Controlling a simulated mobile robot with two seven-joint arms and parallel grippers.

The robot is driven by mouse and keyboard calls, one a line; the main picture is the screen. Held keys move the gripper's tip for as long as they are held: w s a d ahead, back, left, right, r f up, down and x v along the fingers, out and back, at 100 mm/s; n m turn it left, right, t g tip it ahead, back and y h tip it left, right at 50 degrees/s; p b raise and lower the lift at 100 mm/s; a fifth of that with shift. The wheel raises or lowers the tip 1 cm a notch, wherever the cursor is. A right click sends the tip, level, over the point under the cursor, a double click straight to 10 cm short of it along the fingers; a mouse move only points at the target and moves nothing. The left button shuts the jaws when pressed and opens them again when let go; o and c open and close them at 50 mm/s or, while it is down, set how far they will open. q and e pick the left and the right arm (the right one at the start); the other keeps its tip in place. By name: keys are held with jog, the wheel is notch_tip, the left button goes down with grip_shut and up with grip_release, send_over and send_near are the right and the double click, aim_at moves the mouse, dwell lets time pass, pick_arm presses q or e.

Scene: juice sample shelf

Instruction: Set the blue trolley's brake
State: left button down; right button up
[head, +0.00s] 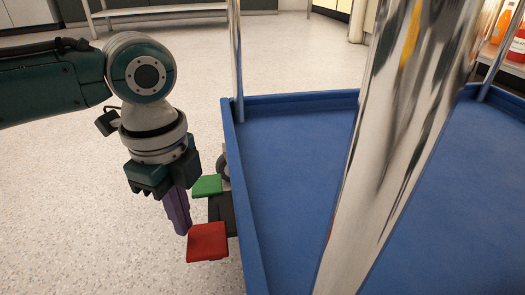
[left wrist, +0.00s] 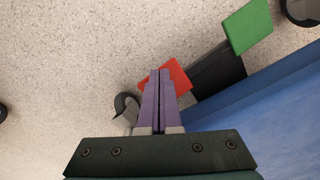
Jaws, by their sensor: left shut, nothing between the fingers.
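The blue trolley (head: 285,150) fills the right of the head view, with a red pedal (head: 208,243) and a green pedal (head: 207,185) sticking out from its left side. A dark bracket (head: 221,211) lies between the pedals. My left gripper (head: 182,231) points down with shut, empty purple fingers, just left of the pedals. In the left wrist view the fingertips (left wrist: 159,72) overlap the red pedal (left wrist: 180,77); I cannot tell whether they touch it. The green pedal (left wrist: 248,26) is clear of the fingers. My right gripper is not in view.
A shiny upright post (head: 385,150) stands in front of the trolley's deck, and a thinner post (head: 236,60) rises at its back left corner. Dark caster wheels (left wrist: 125,103) show near the floor. The speckled floor (head: 70,200) left of the trolley is clear.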

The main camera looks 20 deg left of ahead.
pick_arm(q)
jog(key=shift+f, duration=1.45)
dwell(0.6)
jog(key=shift+r, duration=0.1)
notch_tip(320, 180, up, 7)
jog(key=p, duration=0.8)
dwell(0.3)
